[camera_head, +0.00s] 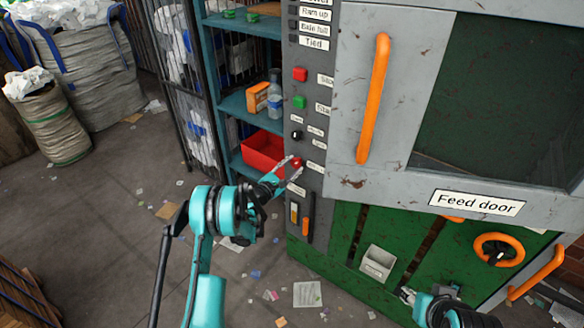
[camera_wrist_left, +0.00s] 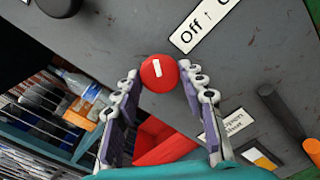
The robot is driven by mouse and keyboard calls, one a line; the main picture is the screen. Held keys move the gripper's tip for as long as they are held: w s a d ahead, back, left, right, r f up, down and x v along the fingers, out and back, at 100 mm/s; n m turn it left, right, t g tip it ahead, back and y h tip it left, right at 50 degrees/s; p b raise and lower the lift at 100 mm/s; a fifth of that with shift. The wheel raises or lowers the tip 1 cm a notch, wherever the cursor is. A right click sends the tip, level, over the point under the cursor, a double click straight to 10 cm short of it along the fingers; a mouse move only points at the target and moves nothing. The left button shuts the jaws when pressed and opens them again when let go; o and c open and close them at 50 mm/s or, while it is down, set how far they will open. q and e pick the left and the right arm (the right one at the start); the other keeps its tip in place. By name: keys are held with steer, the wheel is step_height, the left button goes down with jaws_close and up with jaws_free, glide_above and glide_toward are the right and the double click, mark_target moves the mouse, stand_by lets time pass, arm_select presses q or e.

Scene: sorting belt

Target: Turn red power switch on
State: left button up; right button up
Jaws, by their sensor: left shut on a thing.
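The red power switch (camera_head: 297,162) is a round red knob on the grey control panel, left of the feed door. In the left wrist view the red switch (camera_wrist_left: 151,84) shows a short white mark on its face, and a white label (camera_wrist_left: 192,33) reading "Off" with an arrow is just beyond it; the rest of the label is cut off. My left gripper (camera_head: 291,165) is at the switch, its two fingers closed on the knob from either side, as the left wrist view shows. My right gripper (camera_head: 405,294) is low at the right, before the green panel; its fingers are too small to judge.
Red and green buttons (camera_head: 300,74) and a black knob (camera_head: 296,135) sit above the switch. The orange door handle (camera_head: 374,98) sticks out at the right. A teal shelf (camera_head: 238,104) with a red bin (camera_head: 262,158) stands at the left. Litter lies on the open floor.

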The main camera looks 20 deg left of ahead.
arm_select(q)
steer(key=m, duration=0.5)
steer(key=shift+m, duration=0.3)
steer(key=m, duration=0.4)
steer(key=shift+m, duration=0.4)
steer(key=o, duration=1.2)
steer(key=v, duration=1.2)
